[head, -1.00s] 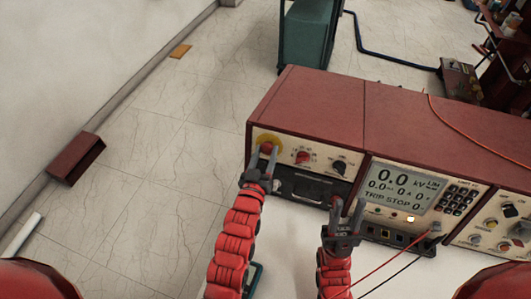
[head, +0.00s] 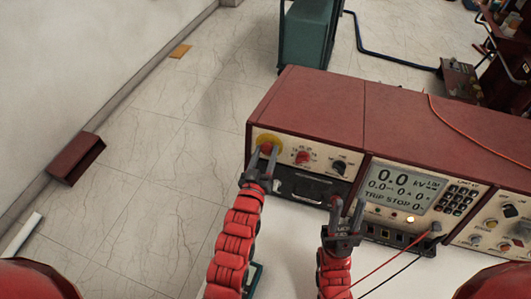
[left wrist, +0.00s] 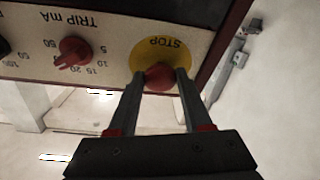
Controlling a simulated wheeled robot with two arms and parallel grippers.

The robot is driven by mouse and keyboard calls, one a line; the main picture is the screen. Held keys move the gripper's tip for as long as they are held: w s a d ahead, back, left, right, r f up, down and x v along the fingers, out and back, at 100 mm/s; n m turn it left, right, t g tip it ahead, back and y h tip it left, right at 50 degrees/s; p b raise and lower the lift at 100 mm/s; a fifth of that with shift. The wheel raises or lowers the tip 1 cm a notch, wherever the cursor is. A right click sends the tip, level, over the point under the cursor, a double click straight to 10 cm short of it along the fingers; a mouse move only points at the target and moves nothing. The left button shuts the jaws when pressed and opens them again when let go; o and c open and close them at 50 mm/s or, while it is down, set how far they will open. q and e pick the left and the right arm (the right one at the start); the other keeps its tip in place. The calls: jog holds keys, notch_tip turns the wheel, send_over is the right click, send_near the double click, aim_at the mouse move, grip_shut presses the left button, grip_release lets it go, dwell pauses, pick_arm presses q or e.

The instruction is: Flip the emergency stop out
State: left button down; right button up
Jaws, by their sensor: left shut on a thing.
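The emergency stop is a red button (left wrist: 160,77) on a yellow disc marked STOP (left wrist: 169,50), upside down in the left wrist view. In the head view the yellow disc (head: 270,139) is at the left end of the tester's front panel. My left gripper (head: 264,152) is at the button, and its fingers (left wrist: 158,80) lie on either side of the red button, shut on it. The fingers partly cover the button in the head view. My right gripper (head: 348,210) stands open and empty in front of the panel, below and left of the display.
The red-topped tester (head: 310,105) has a red knob (head: 303,157) and a black knob (head: 339,167) right of the stop. A display (head: 402,190) reads TRIP STOP. Red and black leads (head: 395,260) run near my right gripper. The floor at left is mostly clear.

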pick_arm(q)
jog(key=shift+s+a+r+b, duration=0.1)
jog(key=shift+s+a+b, duration=0.05)
jog(key=shift+s+b, duration=0.4)
jog(key=shift+w, duration=0.15)
jog(key=c, duration=0.8)
grip_release()
jog(key=o, duration=0.5)
jog(key=shift+s+r, duration=0.1)
jog(key=shift+s, duration=0.1)
